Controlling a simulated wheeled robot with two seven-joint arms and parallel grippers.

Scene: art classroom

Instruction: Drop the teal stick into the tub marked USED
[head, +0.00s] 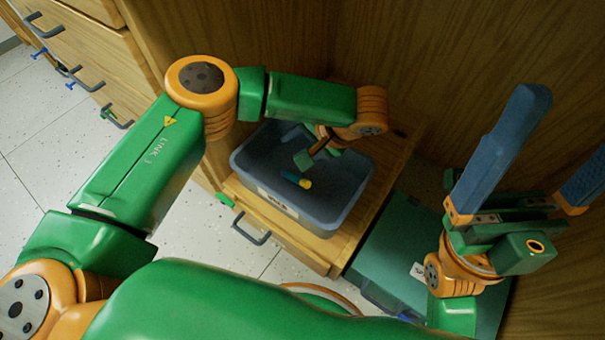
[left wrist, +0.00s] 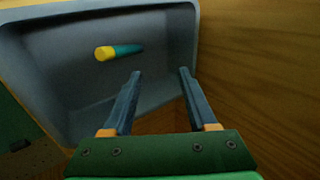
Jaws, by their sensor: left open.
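The teal stick (head: 291,178) with a yellow end shows inside the grey-blue tub (head: 325,228), apparently lying on its floor; it also shows in the left wrist view (left wrist: 126,50). The tub has a pale label on its front, too blurred to read surely. My left gripper (head: 312,155) hangs over the tub; in the left wrist view its fingers (left wrist: 160,73) are apart with nothing between them, and the stick is beyond them, untouched. My right gripper (head: 562,140) is spread open and empty at the right, away from the tub.
The tub stands on a wooden cabinet top (head: 399,160) with a drawer handle (head: 251,232) in front. A wooden wall rises close behind. A dark green surface (head: 390,255) lies right of the cabinet. Wooden drawers (head: 80,50) stand at the upper left, with speckled floor below.

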